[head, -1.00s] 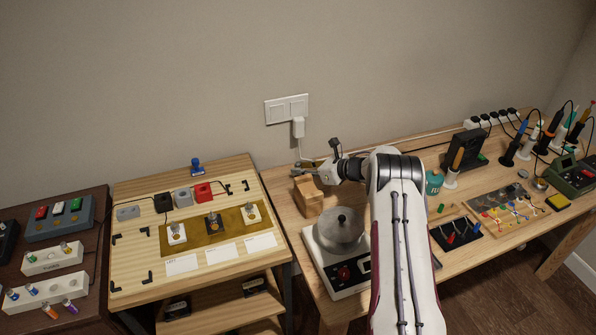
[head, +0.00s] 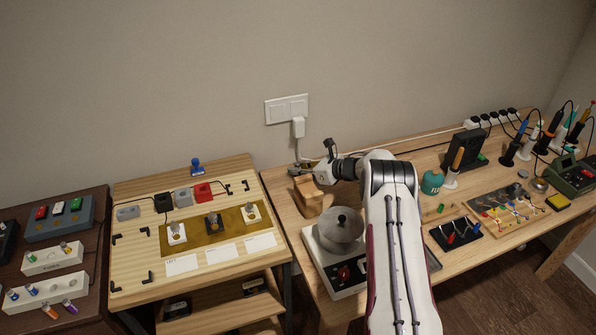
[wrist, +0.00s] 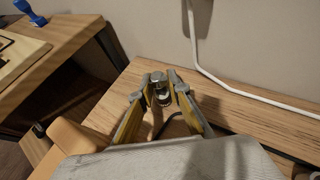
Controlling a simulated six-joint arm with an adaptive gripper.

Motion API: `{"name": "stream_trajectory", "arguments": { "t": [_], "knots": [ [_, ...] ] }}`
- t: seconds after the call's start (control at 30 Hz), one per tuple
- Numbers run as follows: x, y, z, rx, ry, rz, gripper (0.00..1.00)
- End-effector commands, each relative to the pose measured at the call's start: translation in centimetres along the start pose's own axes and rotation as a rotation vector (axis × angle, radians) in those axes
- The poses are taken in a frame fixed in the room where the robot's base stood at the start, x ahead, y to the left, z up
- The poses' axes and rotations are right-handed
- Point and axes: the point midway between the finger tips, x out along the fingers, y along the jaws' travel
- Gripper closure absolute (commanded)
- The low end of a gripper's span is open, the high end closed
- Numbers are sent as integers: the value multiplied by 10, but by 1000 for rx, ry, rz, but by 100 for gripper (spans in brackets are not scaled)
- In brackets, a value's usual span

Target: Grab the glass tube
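In the wrist view a small, shiny glass-like cylinder with a metallic-looking top (wrist: 160,88) is upright between my fingertips; I take it for the glass tube. My gripper (wrist: 161,94) has one yellow-and-grey finger on each side, very close to the cylinder. I cannot tell whether both fingers press on it. In the head view my gripper (head: 301,168) is at the back left of the right bench, above and behind a wooden block (head: 308,196). The cylinder is too small to make out there.
The board with switches and sockets (head: 135,268) is on the left table.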

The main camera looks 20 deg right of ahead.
Motion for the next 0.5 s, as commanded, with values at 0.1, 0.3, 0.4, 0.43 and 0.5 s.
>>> {"name": "stream_trajectory", "arguments": {
  "t": [0.1, 0.3, 0.4, 0.43, 0.5],
  "knots": [
    [0, 0, 0, 0, 0, 0, 95],
    [0, 0, 1, 0, 0, 0, 95],
    [-1, 0, 2, 0, 0, 0, 95],
    [-2, 0, 3, 0, 0, 0, 95],
    [-3, 0, 6, 0, 0, 0, 95]
  ]
}}
